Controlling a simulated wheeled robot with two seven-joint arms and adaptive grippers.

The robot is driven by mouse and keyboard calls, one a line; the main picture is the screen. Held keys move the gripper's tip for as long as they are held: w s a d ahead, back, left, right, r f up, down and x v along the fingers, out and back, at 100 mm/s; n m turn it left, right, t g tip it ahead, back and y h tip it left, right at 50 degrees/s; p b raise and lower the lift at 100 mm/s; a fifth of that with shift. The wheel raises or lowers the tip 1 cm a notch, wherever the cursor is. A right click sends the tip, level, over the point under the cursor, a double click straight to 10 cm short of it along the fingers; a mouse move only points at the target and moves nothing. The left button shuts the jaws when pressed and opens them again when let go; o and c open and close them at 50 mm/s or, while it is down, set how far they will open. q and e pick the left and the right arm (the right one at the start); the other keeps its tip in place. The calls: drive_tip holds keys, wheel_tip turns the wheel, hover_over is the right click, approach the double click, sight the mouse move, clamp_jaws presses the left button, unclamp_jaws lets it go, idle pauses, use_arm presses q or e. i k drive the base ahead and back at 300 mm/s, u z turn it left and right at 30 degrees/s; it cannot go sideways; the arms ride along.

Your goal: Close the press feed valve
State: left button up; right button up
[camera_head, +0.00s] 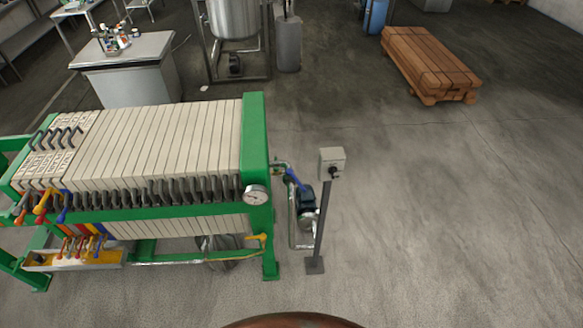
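A green-framed filter press (256,130) with a row of pale plates stands at the left. Just right of its end plate is piping with a blue lever handle (297,180), next to a dark pump (306,200); this looks like the feed line. Whether that valve is open or shut is too small to tell. A yellow lever (257,237) sits low on the press's right end, below a round gauge (256,195). Neither of my grippers is in view.
A grey switch box on a post (321,220) stands right of the pump. A wooden pallet stack (430,62), a steel tank (235,18) and a grey cabinet (128,85) are behind. The floor (450,220) at the right is clear. A rounded reddish-brown surface shows at the bottom edge.

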sight(298, 181)
drive_tip(key=k, duration=0.45)
drive_tip(key=z, duration=1.05)
drive_tip(key=i, duration=0.65)
drive_tip(key=u, duration=1.1)
